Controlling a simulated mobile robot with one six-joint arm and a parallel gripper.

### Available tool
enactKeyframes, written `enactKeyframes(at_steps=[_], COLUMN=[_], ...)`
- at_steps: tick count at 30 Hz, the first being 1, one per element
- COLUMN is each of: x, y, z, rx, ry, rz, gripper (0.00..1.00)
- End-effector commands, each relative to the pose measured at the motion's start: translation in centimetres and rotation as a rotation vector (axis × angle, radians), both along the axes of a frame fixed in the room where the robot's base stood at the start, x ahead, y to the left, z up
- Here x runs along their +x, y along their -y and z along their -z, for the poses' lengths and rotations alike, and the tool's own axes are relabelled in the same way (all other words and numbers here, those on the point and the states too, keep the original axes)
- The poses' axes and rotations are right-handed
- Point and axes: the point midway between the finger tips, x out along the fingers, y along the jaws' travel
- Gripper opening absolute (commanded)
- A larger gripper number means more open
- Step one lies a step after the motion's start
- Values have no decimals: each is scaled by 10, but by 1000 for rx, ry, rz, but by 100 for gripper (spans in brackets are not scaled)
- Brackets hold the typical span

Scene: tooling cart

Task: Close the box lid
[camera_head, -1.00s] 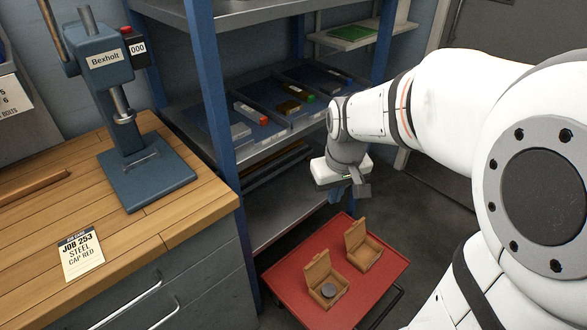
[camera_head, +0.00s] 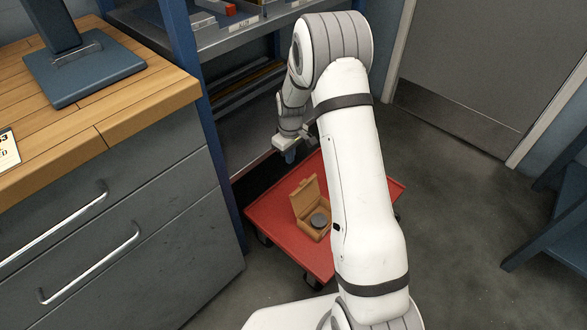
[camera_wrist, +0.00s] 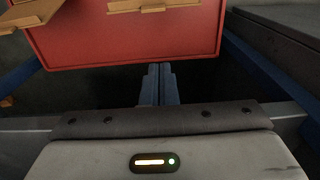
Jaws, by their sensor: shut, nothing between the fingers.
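A small brown box (camera_head: 312,229) stands on the red cart top with its lid (camera_head: 305,197) raised upright. A dark round disc (camera_head: 319,220) lies inside it. My gripper (camera_head: 290,157) is above the cart's far edge, behind and apart from the box. In the wrist view its blue fingers (camera_wrist: 159,83) are together and empty. That view also shows a brown box part (camera_wrist: 152,6) at the top and a larger one (camera_wrist: 36,12) at the top left, both cut off. A second box is hidden behind my arm in the head view.
The red cart (camera_head: 270,222) stands beside a blue-posted shelf unit (camera_head: 206,120). A workbench with grey drawers (camera_head: 110,225) is at the left. Grey floor (camera_head: 455,210) is open at the right, with a door behind.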

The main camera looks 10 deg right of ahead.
Motion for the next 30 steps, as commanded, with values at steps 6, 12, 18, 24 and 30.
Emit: enactKeyframes(at_steps=[6, 12, 18, 24, 30], x=[-1, 1, -18, -29, -30], y=[-1, -2, 13, 20, 20], z=[47, 90, 82, 77, 76], rx=[0, 0, 0, -1, 0], ry=[-4, -4, 1, -1, 0], rz=[0, 0, 2, 1, 0], gripper=[0, 0, 0, 0, 0])
